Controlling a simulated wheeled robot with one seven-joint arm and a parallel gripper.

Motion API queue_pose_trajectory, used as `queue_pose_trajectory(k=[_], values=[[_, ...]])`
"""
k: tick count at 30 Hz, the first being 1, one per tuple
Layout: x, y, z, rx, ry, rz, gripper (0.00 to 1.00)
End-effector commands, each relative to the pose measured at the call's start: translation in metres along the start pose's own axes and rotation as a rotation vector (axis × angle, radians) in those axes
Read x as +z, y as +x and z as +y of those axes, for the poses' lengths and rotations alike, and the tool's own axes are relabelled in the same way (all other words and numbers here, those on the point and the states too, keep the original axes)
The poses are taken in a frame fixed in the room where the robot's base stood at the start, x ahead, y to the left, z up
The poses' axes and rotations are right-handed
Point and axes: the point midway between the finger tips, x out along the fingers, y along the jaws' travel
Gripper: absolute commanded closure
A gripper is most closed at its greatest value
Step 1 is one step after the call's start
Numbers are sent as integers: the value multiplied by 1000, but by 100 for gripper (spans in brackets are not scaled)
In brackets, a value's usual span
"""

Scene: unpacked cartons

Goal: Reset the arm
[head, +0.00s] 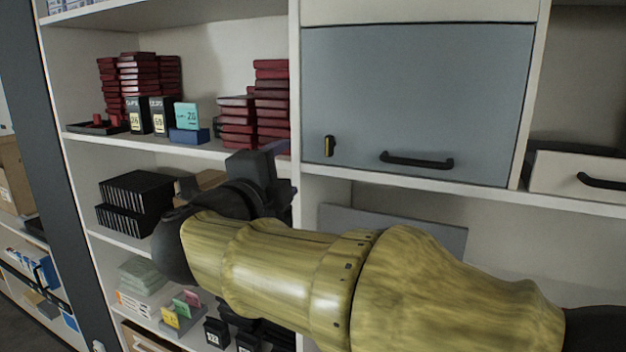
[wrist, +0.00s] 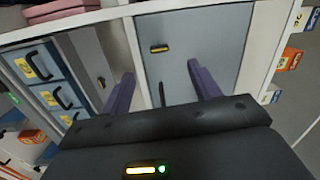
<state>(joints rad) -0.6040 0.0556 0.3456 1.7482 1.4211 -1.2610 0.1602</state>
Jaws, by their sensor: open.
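My gripper (wrist: 157,92) shows in the wrist view with its two purple fingers spread wide apart and nothing between them. Beyond the fingers is a closed grey-blue cabinet door (wrist: 190,50). In the head view my yellow arm reaches across the lower right towards the left, in front of the shelves. The gripper end shows there as a dark shape at about the height of the middle shelf. The arm hides part of the lower shelves. The same cabinet door (head: 415,100) stands closed in the head view, with a black handle (head: 416,160) and a small yellow-and-black latch (head: 329,146).
Stacks of dark red boxes (head: 272,105), small upright boxes (head: 138,116) and a blue block (head: 189,136) stand on the upper left shelf. Black cases (head: 136,190) sit lower. A white drawer (head: 574,172) is at the right. The wrist view also shows blue drawers (wrist: 50,75).

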Motion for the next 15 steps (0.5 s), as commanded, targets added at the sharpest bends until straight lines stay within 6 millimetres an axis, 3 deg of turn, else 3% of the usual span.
queue_pose_trajectory(k=[5,8,11,15], values=[[4,42,33,-78,-251,-150,38],[4,60,67,-83,-427,-263,38],[-2,72,112,-50,-605,-383,38],[-25,74,188,55,-848,-565,38]])
